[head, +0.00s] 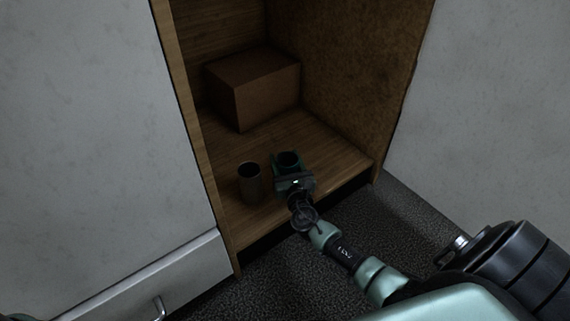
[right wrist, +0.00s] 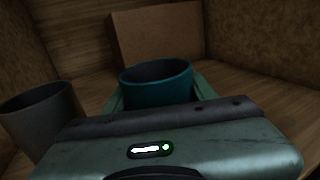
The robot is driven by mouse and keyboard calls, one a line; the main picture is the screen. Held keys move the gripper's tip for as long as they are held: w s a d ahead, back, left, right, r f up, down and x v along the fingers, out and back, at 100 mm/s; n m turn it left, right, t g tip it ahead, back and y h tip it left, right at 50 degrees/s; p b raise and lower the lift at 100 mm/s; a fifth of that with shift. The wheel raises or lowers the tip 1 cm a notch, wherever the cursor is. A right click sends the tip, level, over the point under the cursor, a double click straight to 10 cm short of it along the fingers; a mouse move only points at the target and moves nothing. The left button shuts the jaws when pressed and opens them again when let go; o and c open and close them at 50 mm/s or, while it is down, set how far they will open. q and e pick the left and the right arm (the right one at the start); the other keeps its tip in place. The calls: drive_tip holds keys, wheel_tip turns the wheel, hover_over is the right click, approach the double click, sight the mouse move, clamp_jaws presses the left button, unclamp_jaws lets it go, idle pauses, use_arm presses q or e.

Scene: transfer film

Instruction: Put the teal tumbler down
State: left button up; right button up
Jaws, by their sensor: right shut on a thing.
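The teal tumbler (right wrist: 158,86) is between the fingers of my right gripper (head: 290,162), which is shut on it. In the head view the tumbler (head: 289,160) shows as a dark round opening at the gripper's tip, over the front part of the cabinet's wooden floor. It looks upright. Its base is hidden by the gripper, so I cannot tell whether it touches the wood. At the lower left edge of the head view a small piece of a teal and dark part shows; my left gripper is not in view.
A grey tumbler (head: 250,184) stands upright just left of the gripper; it also shows in the right wrist view (right wrist: 40,118). A brown box (head: 262,92) sits further back. The cabinet floor (head: 335,154) is clear to the right, up to the side wall (head: 352,75).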

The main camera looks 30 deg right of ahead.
drive_tip(key=shift+r, duration=0.15)
drive_tip(key=o, duration=1.6)
drive_tip(key=shift+f, duration=0.2)
drive_tip(key=shift+c, duration=0.2)
